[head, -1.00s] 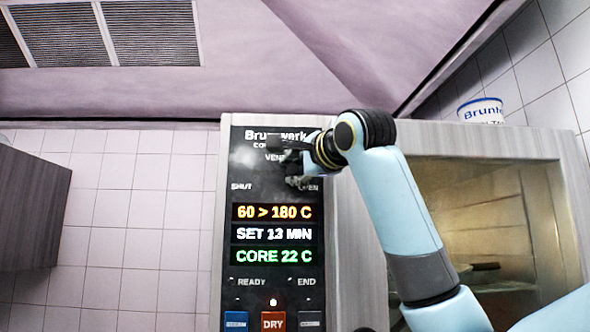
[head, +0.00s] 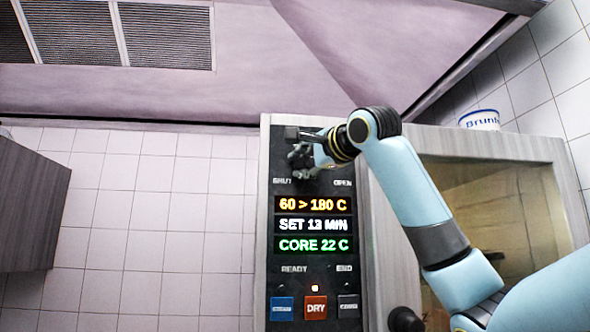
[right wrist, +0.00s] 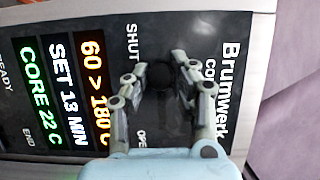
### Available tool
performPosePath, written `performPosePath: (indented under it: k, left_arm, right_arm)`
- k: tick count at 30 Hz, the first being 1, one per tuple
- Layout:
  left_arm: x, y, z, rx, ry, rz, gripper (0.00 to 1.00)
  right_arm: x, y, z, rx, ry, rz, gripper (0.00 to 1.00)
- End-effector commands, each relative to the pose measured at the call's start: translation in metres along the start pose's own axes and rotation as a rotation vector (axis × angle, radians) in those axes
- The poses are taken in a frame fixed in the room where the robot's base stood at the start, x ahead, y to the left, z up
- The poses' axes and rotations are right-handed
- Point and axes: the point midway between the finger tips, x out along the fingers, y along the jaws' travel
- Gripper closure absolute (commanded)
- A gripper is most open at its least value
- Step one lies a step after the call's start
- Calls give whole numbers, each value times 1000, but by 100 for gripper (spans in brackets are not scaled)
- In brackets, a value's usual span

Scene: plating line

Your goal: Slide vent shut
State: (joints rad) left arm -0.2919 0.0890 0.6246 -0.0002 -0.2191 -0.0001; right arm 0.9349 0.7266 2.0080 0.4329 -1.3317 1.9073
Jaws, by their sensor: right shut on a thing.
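The vent slider's dark round knob (right wrist: 165,76) shows between my right gripper's fingers in the right wrist view. It lies between the SHUT and OPEN labels, somewhat nearer SHUT. My right gripper (head: 297,150) is at the top of the black control panel (head: 314,262) and is shut on the knob. In the head view the gripper hides the knob, the slot and most of the panel's upper lettering. It sits closer to the SHUT label (head: 282,181) than to the OPEN label (head: 343,183). My left gripper is not in view.
The oven's glass door (head: 480,220) is right of the panel, behind my right arm. A dark round handle or knob (head: 405,320) shows low by the door. A white container (head: 480,120) stands on top.

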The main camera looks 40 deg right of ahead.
Motion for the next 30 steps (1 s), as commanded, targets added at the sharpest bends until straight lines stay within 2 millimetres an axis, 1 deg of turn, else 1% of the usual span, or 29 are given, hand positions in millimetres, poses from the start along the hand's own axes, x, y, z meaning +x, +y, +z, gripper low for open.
performPosePath:
  k: [1, 3, 6, 7, 12, 18, 23, 26, 30]
  left_arm:
    - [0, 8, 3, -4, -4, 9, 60]
    - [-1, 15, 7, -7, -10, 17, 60]
    - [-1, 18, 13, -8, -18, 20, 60]
    - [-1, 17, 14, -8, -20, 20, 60]
    - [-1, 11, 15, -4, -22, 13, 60]
    - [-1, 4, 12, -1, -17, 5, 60]
    - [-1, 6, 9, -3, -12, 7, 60]
    - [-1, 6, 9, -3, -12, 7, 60]
    - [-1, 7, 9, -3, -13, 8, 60]
  right_arm:
    - [0, 1, 2, 4, -7, 4, 100]
    - [0, 1, 2, 4, -8, 4, 100]
    - [0, 1, 3, 4, -8, 4, 100]
    - [0, 1, 3, 4, -8, 4, 74]
    - [0, 1, 2, 3, -6, 3, 51]
    - [0, 1, 2, 3, -4, 2, 51]
    - [-6, 0, 1, 2, -3, 0, 51]
    - [-20, 0, 0, -2, -2, -1, 51]
    - [-50, 0, 0, -7, 0, -1, 51]
